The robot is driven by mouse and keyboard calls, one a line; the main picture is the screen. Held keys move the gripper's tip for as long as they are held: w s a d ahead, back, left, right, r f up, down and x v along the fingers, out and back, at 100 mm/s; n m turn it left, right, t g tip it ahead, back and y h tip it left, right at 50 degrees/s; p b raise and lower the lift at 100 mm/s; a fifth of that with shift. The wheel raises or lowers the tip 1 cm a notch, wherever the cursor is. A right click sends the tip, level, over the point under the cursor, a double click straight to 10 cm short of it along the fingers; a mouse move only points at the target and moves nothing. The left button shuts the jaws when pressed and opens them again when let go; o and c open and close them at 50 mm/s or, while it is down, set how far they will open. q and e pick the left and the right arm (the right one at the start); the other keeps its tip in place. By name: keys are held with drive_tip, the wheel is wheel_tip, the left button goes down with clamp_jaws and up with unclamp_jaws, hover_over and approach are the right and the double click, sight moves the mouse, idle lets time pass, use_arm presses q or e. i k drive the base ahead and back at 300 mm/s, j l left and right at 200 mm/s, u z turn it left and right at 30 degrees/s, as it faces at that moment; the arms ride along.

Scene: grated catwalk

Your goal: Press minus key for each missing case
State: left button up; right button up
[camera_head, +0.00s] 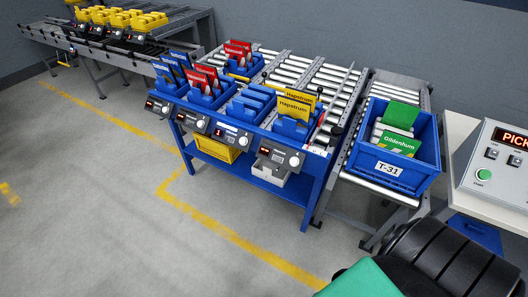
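A blue flow rack (255,165) with rollers stands in the middle. Small dark pick modules sit along its front edge: one at the left end (157,106), one beside it (193,121), one further right (230,136) and one at the right end (278,156). Their displays and keys are too small to read; I cannot tell which key is minus. Blue bins above them hold blue cases (172,68), red cases (203,75) and yellow Hapstrum cases (297,105). A blue tote labelled T-31 (391,170) holds green Gildenhurn cases (398,143). Neither gripper is in view.
A control box (497,160) with a lit display starting "PICK" and a green button (483,175) stands at right. A conveyor (360,185) carries the tote. Another rack with yellow bins (125,20) is at back left. Grey floor with yellow lines is clear in front.

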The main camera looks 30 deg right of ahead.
sight(492, 153)
drive_tip(key=z, duration=2.9)
